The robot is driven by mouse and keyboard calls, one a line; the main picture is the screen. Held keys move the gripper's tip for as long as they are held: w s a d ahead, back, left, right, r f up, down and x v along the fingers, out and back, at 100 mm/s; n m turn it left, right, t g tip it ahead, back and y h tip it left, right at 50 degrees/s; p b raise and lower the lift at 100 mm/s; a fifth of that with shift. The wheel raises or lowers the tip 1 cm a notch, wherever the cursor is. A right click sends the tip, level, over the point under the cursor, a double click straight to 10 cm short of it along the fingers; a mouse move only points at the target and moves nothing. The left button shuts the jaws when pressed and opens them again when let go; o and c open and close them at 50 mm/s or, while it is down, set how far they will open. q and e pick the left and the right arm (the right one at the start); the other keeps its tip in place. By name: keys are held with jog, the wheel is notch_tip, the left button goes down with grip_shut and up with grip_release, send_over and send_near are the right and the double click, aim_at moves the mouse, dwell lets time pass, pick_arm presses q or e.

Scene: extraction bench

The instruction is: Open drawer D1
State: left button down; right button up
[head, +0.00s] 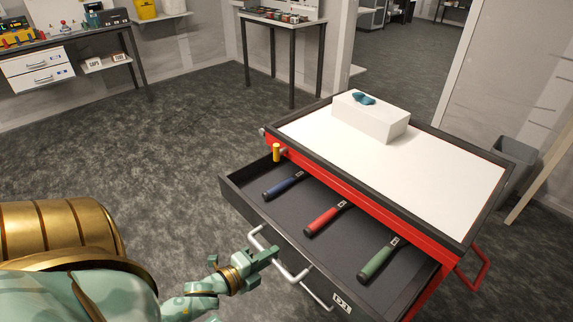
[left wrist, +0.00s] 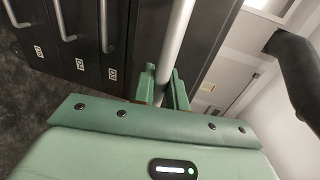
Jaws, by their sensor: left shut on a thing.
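The top drawer (head: 342,302) of a red and black tool cabinet is pulled well out. Its front carries a small label, which I take as D1. Inside lie a blue-handled tool (head: 283,186), a red one (head: 325,218) and a green one (head: 379,259). My left gripper (head: 272,254) is at the left part of the drawer's silver handle (head: 291,274). In the left wrist view my left gripper (left wrist: 163,92) is shut around the handle bar (left wrist: 175,45). My right gripper is in neither view.
The white cabinet top (head: 430,165) carries a white box (head: 371,118) with something blue on it. A red side handle (head: 473,272) sticks out at right. Dark carpet (head: 150,150) is clear to the left.

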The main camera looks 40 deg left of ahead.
pick_arm(q)
jog(key=f+v, duration=0.1)
jog(key=v, duration=0.7)
jog(key=shift+s+f+p, duration=0.2)
jog(key=shift+f+p, duration=0.1)
jog(key=shift+p, duration=0.15)
jog(key=c, duration=1.5)
grip_release()
jog(key=v, duration=1.6)
jog(key=shift+p, duration=0.4)
jog(key=shift+s+a+r, duration=0.1)
